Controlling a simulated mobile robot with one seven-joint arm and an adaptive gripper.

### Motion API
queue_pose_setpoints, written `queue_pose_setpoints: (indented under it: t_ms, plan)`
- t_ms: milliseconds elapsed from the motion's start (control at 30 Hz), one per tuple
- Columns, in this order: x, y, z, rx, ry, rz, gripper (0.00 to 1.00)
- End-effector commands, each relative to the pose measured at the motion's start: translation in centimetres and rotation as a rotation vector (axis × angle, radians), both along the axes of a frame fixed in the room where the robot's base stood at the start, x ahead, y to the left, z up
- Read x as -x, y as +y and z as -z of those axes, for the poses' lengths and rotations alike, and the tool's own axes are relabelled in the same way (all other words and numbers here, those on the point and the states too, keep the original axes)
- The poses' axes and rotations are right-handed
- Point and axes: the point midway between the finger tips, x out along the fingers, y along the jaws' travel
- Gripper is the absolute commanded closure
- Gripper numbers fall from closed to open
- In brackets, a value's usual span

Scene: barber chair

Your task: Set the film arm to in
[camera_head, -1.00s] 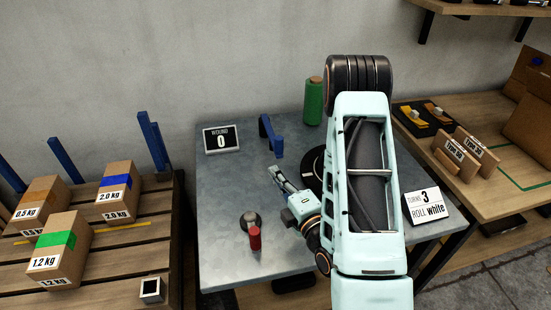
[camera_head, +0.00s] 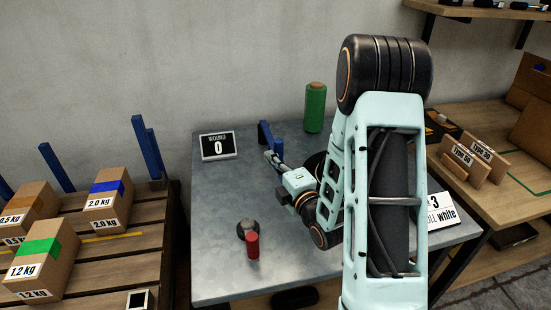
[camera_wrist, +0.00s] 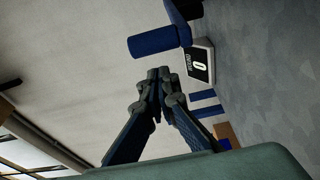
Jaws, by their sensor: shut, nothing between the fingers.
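The blue film arm (camera_head: 263,134) stands on the grey metal table (camera_head: 212,262), towards its back edge. In the wrist view its blue bar (camera_wrist: 155,42) lies just beyond my fingertips, with a dark blue part at the top edge. My gripper (camera_head: 268,155) is shut and empty, in front of the film arm and close to it. In the wrist view my gripper (camera_wrist: 159,73) has its fingertips together, with a small gap showing to the bar. Whether they touch it I cannot tell. My own arm hides the table's right middle.
A WOUND 0 display (camera_head: 218,146) stands left of the film arm. A green roll (camera_head: 315,107) stands behind, right. A red-topped handle (camera_head: 252,246) is at the front. A TURNS/ROLL white sign (camera_head: 441,215) is partly hidden by my arm.

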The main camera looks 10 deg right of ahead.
Motion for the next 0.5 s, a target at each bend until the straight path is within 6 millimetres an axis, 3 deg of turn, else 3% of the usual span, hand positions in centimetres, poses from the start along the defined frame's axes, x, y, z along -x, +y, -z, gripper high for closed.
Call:
queue_pose_setpoints:
  t_ms: [200,500]
  plan:
    - [-0.64,-1.14,0.04,0.001,0.001,-0.003,1.0]
    - [-0.67,-1.21,0.04,0.001,0.0,-0.003,1.0]
